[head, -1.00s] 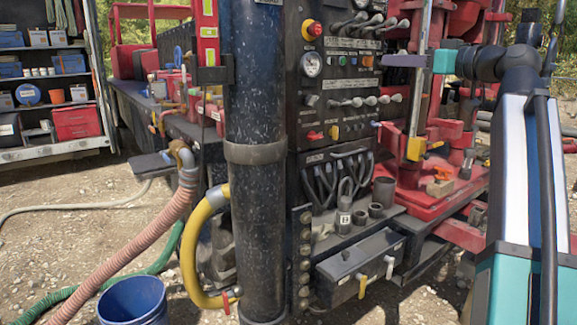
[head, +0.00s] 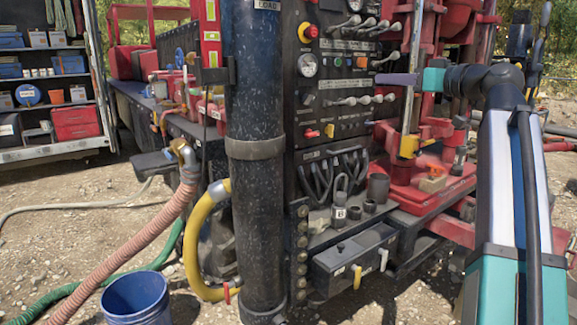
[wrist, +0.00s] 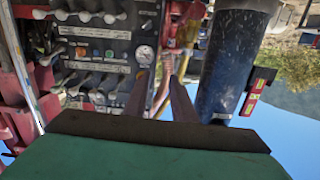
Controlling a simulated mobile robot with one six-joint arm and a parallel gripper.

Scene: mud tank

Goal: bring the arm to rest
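My gripper (head: 382,79) is at the right of the head view, in front of the drill rig's control panel (head: 333,110). Its teal body and dark purplish fingers point left, level with the panel's gauge and upper buttons. The fingers overlap in the head view, so their gap does not show there. In the wrist view my gripper (wrist: 158,78) has two fingers standing apart with nothing between them. My arm rises from the lower right and bends left at the wrist.
A dark upright tank column (head: 255,190) stands left of the panel, with a yellow hose (head: 188,250) beside it. Red rig parts (head: 430,190) are below and behind my gripper. A blue bucket (head: 137,300) is on the gravel. Shelves (head: 50,150) stand far left.

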